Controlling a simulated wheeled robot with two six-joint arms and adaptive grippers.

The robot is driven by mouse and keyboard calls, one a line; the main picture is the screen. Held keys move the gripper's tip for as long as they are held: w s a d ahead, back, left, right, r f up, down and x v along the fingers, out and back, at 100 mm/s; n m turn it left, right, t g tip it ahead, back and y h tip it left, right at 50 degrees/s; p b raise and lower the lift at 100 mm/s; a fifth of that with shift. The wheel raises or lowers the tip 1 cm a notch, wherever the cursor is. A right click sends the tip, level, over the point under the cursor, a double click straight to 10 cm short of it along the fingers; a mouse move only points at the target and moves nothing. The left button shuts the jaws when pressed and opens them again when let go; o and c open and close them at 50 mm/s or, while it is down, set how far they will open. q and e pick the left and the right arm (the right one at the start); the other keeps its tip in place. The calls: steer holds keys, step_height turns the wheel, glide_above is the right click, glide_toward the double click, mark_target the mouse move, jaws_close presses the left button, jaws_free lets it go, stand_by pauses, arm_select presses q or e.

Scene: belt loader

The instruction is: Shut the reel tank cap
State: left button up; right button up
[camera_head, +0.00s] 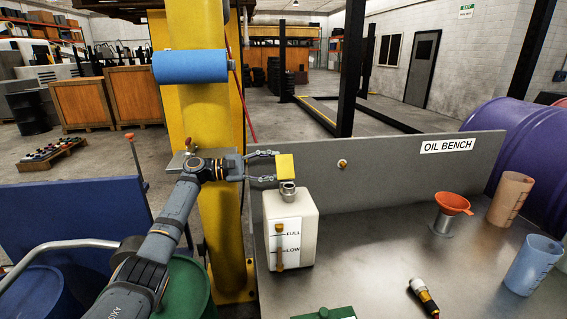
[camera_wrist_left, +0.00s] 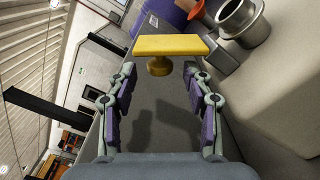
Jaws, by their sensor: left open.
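The reel tank (camera_head: 292,232) is a cream box on the bench, with a sight gauge marked FULL and LOW. Its metal filler neck (camera_head: 288,194) stands on top; the neck also shows in the left wrist view (camera_wrist_left: 241,18). The yellow cap (camera_head: 285,164) stands up off the neck, which is uncovered. In the left wrist view the cap (camera_wrist_left: 170,46) is a flat plate with a round knob facing me. My left gripper (camera_head: 266,166) is open, just left of the cap, its fingertips around the knob's level. I cannot tell whether they touch it. My right gripper is out of view.
The grey oil bench (camera_head: 375,240) has a back panel (camera_head: 390,170) behind the tank. A yellow post (camera_head: 215,120) stands behind my left arm.

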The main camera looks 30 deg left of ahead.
mark_target(283, 165)
arm_select(q)
steer(key=shift+x, duration=1.9)
steer(key=shift+c, duration=0.4)
jaws_close()
